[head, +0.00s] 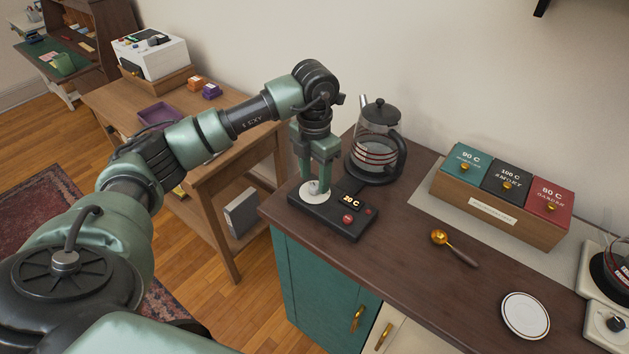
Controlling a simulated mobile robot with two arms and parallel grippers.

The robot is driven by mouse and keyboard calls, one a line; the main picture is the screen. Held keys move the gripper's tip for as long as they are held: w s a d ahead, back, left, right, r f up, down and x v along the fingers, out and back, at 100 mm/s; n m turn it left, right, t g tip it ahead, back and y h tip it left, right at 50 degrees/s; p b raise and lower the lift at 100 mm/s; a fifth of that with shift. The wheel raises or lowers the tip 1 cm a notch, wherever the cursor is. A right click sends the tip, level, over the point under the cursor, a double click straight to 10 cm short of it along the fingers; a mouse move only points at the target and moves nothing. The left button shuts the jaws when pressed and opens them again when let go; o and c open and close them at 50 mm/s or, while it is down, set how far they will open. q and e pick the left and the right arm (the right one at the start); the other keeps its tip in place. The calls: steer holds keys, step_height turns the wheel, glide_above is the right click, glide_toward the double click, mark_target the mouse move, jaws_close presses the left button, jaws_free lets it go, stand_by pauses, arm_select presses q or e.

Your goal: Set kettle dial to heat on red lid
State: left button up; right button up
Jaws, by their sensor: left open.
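The kettle (378,146) is glass with a black lid and handle, standing at the back of its black base (332,222). The base's display (350,200) reads 20 C. A round pale dial plate (314,194) with a grey knob sits at the base's left. My left gripper (316,182) points down over the dial, its open fingers around or just above the knob; contact is unclear. A wooden box (495,215) has three lids: teal 90 C (468,162), black 100 C (506,180) and red (548,198), which seems to read 80 C. My right gripper is not in view.
A brass scoop (452,246) and a white saucer (525,315) lie on the dark counter. Appliances stand at the right edge. A wooden side table (205,166) with a purple tray is at left, beneath my left arm. The counter's front middle is clear.

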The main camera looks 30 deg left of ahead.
mark_target(314, 186)
arm_select(q)
step_height(314, 186, up, 6)
steer(key=shift+f+b, duration=0.1)
steer(key=shift+b, duration=0.25)
stand_by(0.4)
